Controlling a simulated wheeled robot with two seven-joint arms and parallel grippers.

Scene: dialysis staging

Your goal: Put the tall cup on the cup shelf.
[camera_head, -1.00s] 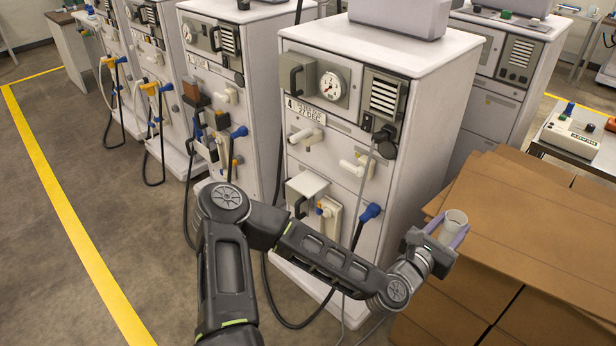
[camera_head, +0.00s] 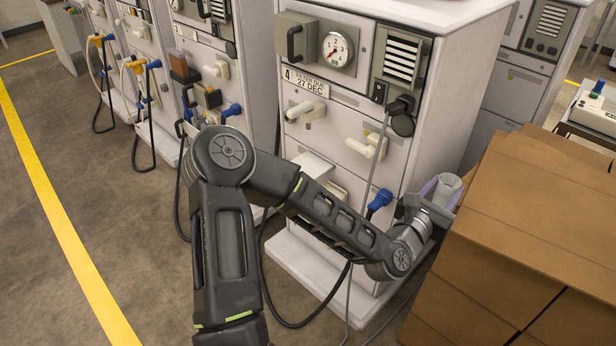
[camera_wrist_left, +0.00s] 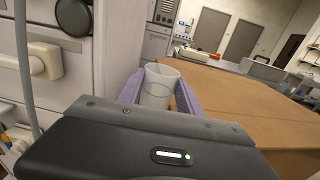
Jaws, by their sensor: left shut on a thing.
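The tall cup (camera_head: 448,188), white and open at the top, is upright in my left gripper (camera_head: 441,197) in the head view. Its lavender fingers are shut on the cup from both sides. In the left wrist view the cup (camera_wrist_left: 160,88) stands between the two fingers, its lower part hidden by my wrist. The gripper is beside the right side of the front dialysis machine (camera_head: 450,100), near the cardboard boxes. A small white ledge (camera_head: 312,166) juts from the machine front, partly behind my arm. I cannot tell whether it is the cup shelf. My right gripper is out of view.
Stacked brown cardboard boxes (camera_head: 530,225) stand close at the right. The machine front carries white handles (camera_head: 305,110), a blue connector (camera_head: 379,201) and hanging hoses. More machines stand at the left and back. Open floor with a yellow line (camera_head: 60,210) lies at the left.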

